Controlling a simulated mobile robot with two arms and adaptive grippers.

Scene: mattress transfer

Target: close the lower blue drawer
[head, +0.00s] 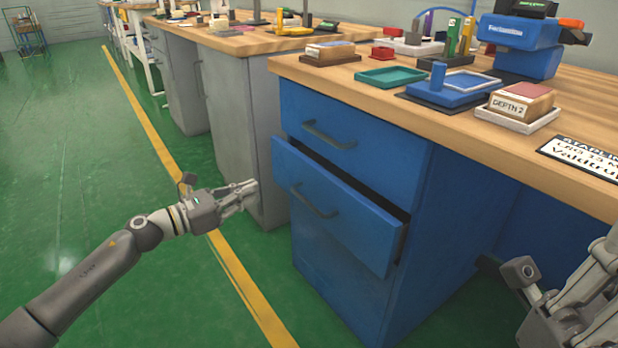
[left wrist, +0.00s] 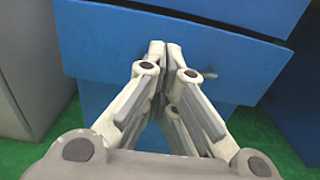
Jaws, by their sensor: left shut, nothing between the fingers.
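The lower blue drawer (head: 335,207) is part way out of the blue cabinet (head: 440,190), with a dark gap along its top and right edges. Its grey handle (head: 314,202) is on the front face. The upper blue drawer (head: 350,140) is flush with the cabinet. My left gripper (head: 250,190) is shut and empty, to the left of the lower drawer front. In the left wrist view the shut fingertips (left wrist: 165,48) overlap the drawer front (left wrist: 110,45); contact cannot be told. My right gripper (head: 600,290) shows partly at the right edge; its fingertips are unclear.
The wooden worktop (head: 400,105) above the cabinet carries trays, small boxes and a blue vise (head: 520,45). A grey cabinet (head: 240,120) stands behind to the left. Green floor (head: 70,200) with a yellow line (head: 150,130) is clear on the left.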

